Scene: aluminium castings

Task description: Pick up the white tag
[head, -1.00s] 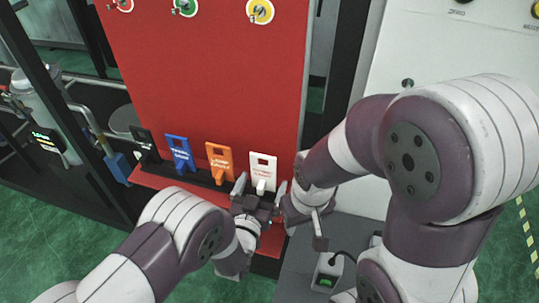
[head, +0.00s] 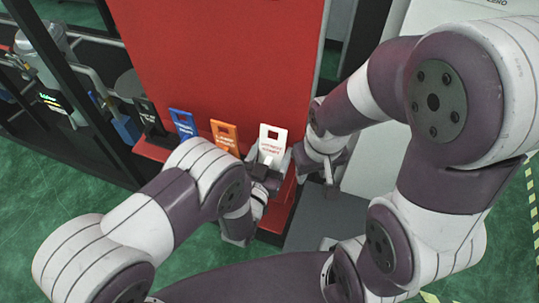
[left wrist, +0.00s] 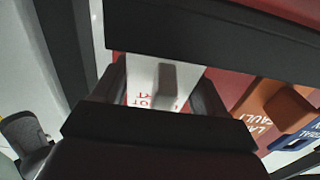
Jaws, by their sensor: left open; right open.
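The white tag (head: 273,139), with red lettering and a slot near its top, stands upright at the right end of the row of tags on the red ledge. My left gripper (head: 268,165) is open at its lower part, which it partly hides. In the left wrist view the white tag (left wrist: 143,77) shows between the two open fingers of my left gripper (left wrist: 160,90). I cannot tell whether the fingers touch it. My right gripper (head: 330,172) is open and empty, just right of the ledge, partly hidden by its own arm.
An orange tag (head: 225,136), a blue tag (head: 184,124) and a black tag (head: 147,113) stand left of the white one. The red panel (head: 230,60) rises behind them. A grey surface (head: 325,218) lies right of the ledge.

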